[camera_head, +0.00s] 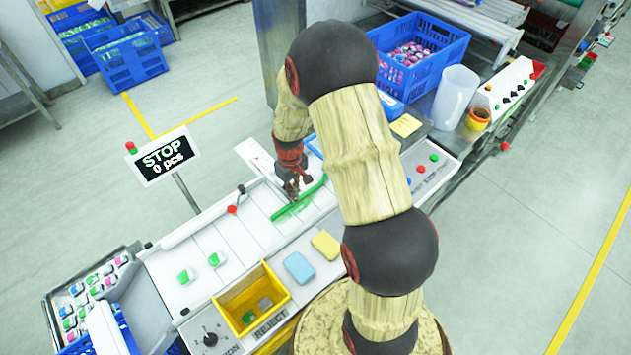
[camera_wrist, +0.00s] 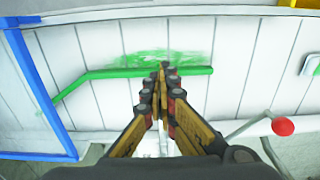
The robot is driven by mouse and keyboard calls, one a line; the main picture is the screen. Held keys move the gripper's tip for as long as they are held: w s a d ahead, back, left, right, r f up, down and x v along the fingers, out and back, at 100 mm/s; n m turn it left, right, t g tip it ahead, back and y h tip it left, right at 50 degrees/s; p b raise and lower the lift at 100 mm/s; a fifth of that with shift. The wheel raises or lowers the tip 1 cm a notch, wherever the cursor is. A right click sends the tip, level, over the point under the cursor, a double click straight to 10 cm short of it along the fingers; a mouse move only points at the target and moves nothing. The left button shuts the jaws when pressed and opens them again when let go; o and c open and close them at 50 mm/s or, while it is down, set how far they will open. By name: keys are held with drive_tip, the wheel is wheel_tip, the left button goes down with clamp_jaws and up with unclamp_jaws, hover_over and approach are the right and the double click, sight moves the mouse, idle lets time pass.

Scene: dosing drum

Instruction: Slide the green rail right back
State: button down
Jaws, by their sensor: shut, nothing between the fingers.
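The green rail (camera_head: 312,190) lies slantwise across the white slatted conveyor in the head view, below my gripper. In the wrist view the green rail (camera_wrist: 112,73) runs across the belt, with its left end bent towards the near edge. My gripper (camera_head: 291,190) points down at the rail. Its two fingers (camera_wrist: 163,70) are together and empty, with the tips overlapping the rail right of its middle. I cannot tell whether they touch it. A green smear or reflection (camera_wrist: 150,57) shows on the belt beyond the rail.
A blue frame (camera_wrist: 42,85) crosses the belt at left. A yellow reject bin (camera_head: 278,277), a blue sponge (camera_head: 299,267) and a yellow sponge (camera_head: 326,245) stand in front.

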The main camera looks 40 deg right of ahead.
drive_tip(key=shift+w, duration=0.1)
drive_tip(key=shift+w, duration=3.7)
wheel_tip(320, 180, up, 8)
drive_tip(key=s+p, duration=0.1)
drive_tip(key=p, duration=0.3)
drive_tip(key=shift+s+a, duration=0.15)
drive_tip(key=shift+s, duration=0.15)
